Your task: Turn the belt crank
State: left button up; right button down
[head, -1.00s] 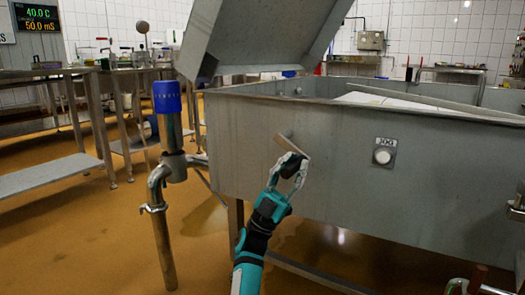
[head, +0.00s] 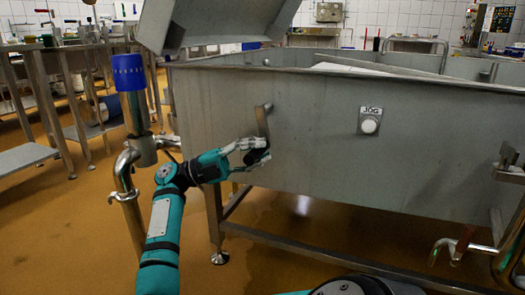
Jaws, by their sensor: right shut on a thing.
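The belt crank (head: 262,122) is a short grey metal arm on the front wall of the steel vat (head: 310,165), left of the JOG button. It hangs nearly straight down, tilted only slightly. My right gripper (head: 256,152) is at its lower end, with its fingers shut around the dark crank handle. The fingers hide most of the handle. My right arm reaches up to it from the lower left. My left gripper is not in view.
A white JOG button (head: 370,126) sits on the vat wall to the right. A pipe with a blue cap (head: 128,72) stands to the left, close to my arm. A raised steel lid (head: 210,22) overhangs the vat's left end. Pipework (head: 462,245) shows at lower right.

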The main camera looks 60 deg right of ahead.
jog(key=shift+w+f+m+t+y, duration=0.15)
jog(key=shift+w+m+t+y, duration=0.15)
jog(key=shift+w+t, duration=0.3)
jog(key=c, duration=1.1)
grip_release()
jog(key=v, duration=1.2)
